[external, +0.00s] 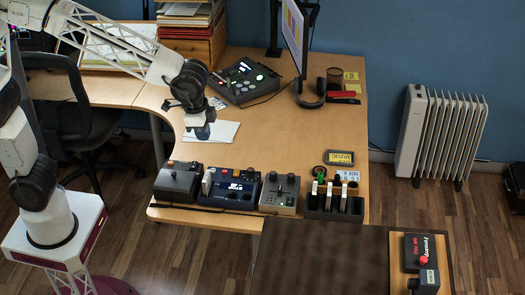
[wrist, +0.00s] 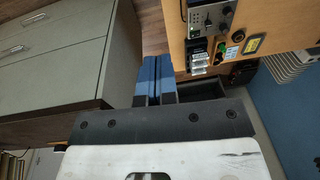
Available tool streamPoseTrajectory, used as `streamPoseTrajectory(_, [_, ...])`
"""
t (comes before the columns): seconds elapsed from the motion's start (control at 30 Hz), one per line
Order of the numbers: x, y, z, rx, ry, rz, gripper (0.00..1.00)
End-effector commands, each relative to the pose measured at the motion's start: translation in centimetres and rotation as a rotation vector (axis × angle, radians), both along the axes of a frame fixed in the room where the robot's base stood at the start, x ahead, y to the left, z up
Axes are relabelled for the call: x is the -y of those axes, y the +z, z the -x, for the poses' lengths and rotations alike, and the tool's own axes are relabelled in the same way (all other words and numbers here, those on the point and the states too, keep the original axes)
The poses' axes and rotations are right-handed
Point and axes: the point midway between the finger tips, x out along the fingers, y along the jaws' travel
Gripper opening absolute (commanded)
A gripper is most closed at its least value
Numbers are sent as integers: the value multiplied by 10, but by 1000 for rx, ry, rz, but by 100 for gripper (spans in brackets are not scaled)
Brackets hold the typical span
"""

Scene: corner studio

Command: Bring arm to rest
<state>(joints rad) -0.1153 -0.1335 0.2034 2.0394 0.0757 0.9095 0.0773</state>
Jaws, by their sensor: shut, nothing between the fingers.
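My white lattice arm (external: 115,42) reaches in from the upper left over the corner desk. In the wrist view, the two blue-and-black fingers of my gripper (wrist: 154,62) are side by side, shut, with nothing held.
Below my gripper, a dark control box (external: 178,182), a blue-faced device (external: 236,190) and a joystick box (external: 281,194) line the desk's front edge. A black organizer (external: 334,205) stands right of them. A monitor (external: 293,35) and a phone-like console (external: 244,80) stand behind.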

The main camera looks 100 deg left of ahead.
Motion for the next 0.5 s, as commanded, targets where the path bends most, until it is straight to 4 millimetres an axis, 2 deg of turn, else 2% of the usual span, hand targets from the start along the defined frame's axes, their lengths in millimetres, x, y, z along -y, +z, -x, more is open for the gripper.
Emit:
streamPoseTrajectory(0.2, [20, 16, 54, 22, -4, 12, 0])
streamPoseTrajectory(0.5, [43, 26, 127, 50, -8, 29, 0])
